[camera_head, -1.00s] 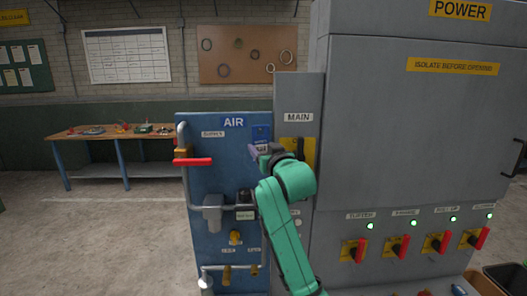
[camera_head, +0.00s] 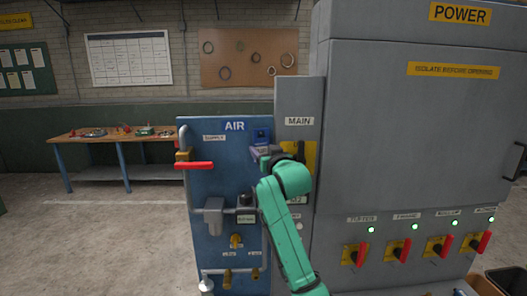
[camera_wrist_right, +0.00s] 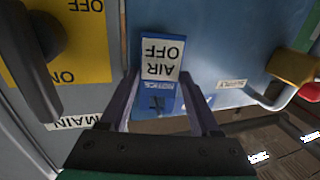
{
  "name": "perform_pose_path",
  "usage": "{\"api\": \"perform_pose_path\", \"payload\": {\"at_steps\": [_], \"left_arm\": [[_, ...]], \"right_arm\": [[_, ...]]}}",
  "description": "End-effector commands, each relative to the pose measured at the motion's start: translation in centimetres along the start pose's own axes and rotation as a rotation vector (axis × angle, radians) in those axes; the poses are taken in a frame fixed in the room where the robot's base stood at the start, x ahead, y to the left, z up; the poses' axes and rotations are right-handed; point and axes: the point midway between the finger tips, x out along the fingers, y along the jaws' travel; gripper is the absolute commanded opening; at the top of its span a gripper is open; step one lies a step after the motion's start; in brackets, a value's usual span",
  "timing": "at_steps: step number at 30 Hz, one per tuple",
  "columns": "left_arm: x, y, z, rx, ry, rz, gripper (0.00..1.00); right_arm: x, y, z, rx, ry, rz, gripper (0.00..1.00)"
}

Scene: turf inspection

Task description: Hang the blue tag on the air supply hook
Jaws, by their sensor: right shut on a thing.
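The blue tag (camera_wrist_right: 162,98) has a white field reading "AIR OFF", upside down in the right wrist view. My right gripper (camera_wrist_right: 160,75) is shut on it, one finger at each side edge. In the head view the tag (camera_head: 261,136) shows above my right gripper (camera_head: 268,158), at the upper right of the blue AIR panel (camera_head: 205,185). The tag is against or very near the panel face; I cannot tell if it touches. I cannot make out the air supply hook. My left gripper is in neither current view.
A red-handled supply valve (camera_head: 194,165) juts from the panel's left edge. The yellow MAIN switch plate (camera_wrist_right: 75,40) with its dark handle (camera_wrist_right: 38,55) is close beside my right gripper. The grey power cabinet (camera_head: 415,140) stands right. A workbench (camera_head: 100,135) is behind left.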

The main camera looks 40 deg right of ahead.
Motion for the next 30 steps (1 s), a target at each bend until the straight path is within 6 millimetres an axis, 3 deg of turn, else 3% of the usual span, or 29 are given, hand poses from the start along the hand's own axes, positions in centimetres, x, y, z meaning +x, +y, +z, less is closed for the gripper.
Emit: {"api": "perform_pose_path", "payload": {"at_steps": [7,8,10,30], "left_arm": [[0.0,0.0,0.03,0.0,-0.001,0.0,0.44],[0.0,0.0,0.04,0.0,-0.001,0.0,0.44],[0.0,0.0,0.04,0.0,-0.001,0.0,0.44],[0.0,-0.06,0.08,0.0,-0.002,-0.001,0.44]], "right_arm": [[0.0,-0.01,0.01,0.0,0.0,0.0,0.08],[0.0,-0.01,0.02,0.0,0.0,0.0,0.71],[0.0,0.0,0.02,0.0,-0.001,0.0,0.98],[0.01,0.07,0.05,0.0,-0.002,0.002,0.98]]}}
